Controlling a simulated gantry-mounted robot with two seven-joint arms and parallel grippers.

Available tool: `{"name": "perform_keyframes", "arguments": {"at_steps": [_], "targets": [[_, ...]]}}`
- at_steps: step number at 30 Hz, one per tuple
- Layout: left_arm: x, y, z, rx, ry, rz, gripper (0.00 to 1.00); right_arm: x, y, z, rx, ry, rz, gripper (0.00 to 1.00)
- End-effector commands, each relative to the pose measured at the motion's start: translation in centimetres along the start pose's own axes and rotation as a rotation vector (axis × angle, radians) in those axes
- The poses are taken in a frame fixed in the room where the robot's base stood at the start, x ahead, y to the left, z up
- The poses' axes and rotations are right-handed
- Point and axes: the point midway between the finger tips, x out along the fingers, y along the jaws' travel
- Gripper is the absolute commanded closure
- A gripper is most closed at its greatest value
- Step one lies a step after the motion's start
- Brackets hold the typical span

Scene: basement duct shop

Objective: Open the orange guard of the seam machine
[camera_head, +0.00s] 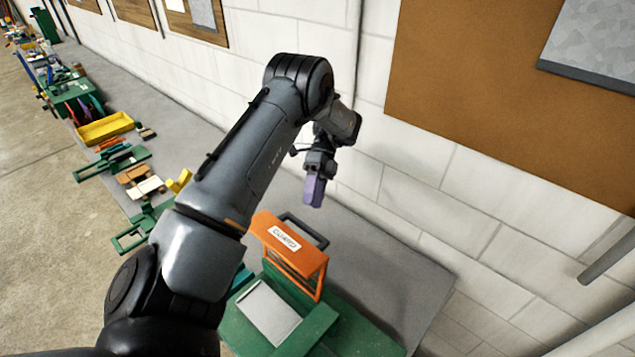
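The seam machine (318,333) has a green base with a pale grey plate on top and stands on the bench at the lower middle. Its orange guard (309,263) stands up from the base behind the plate, with a white label on its upper face. A dark handle-like frame (319,236) shows at its far side. My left gripper (314,190), with purple fingers, hangs above and beyond the guard, apart from it in the picture. Its fingers overlap from this side, so I cannot tell their opening. My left arm hides the machine's left part. My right gripper is out of view.
A white block wall with a brown board (480,90) rises close behind the bench (385,280). Green parts and a yellow tray (104,129) lie along the bench to the left. The bench right of the machine is clear.

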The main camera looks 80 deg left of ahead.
Motion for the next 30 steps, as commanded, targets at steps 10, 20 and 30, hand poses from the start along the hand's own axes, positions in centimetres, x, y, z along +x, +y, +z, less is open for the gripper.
{"name": "perform_keyframes", "arguments": {"at_steps": [10, 20, 30], "targets": [[-4.0, 0.1, -0.2, -0.001, 0.002, 0.0, 0.6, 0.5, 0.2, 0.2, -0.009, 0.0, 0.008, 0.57], [-4.4, 0.2, -0.3, 0.0, 0.003, 0.002, 0.6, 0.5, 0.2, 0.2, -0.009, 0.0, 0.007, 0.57], [-4.3, 0.2, -0.3, -0.001, 0.004, 0.002, 0.6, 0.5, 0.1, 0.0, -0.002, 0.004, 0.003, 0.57]]}}
